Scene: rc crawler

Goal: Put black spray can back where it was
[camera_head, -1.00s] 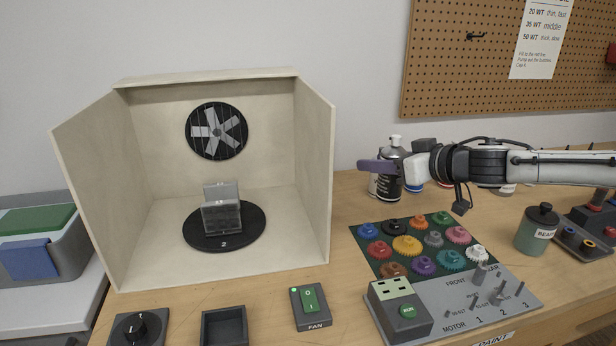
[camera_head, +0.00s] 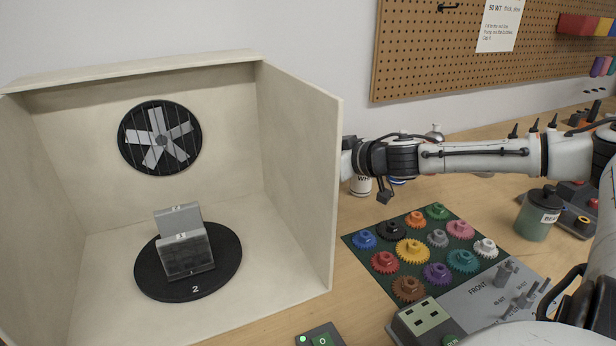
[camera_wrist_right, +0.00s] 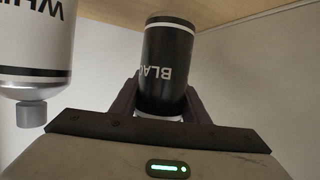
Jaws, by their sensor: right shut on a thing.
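The black spray can (camera_wrist_right: 168,60) is between the two fingers of my right gripper (camera_wrist_right: 165,100) in the right wrist view, with its lettering upside down there. The gripper is shut on it. In the head view my right arm reaches in from the right, and its gripper and the black can are hidden behind the booth's right wall. A white spray can (camera_wrist_right: 38,50) stands beside the gripper in the wrist view, apart from the black can; part of it shows in the head view (camera_head: 361,186) under my wrist. My left gripper is not in view.
The open booth (camera_head: 300,170) holds a black turntable (camera_head: 155,285) with grey blocks on it. Coloured gears (camera_head: 412,251) cover a green mat in front of my arm. A green jar (camera_head: 536,217) stands to the right. The pegboard (camera_head: 430,60) is behind.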

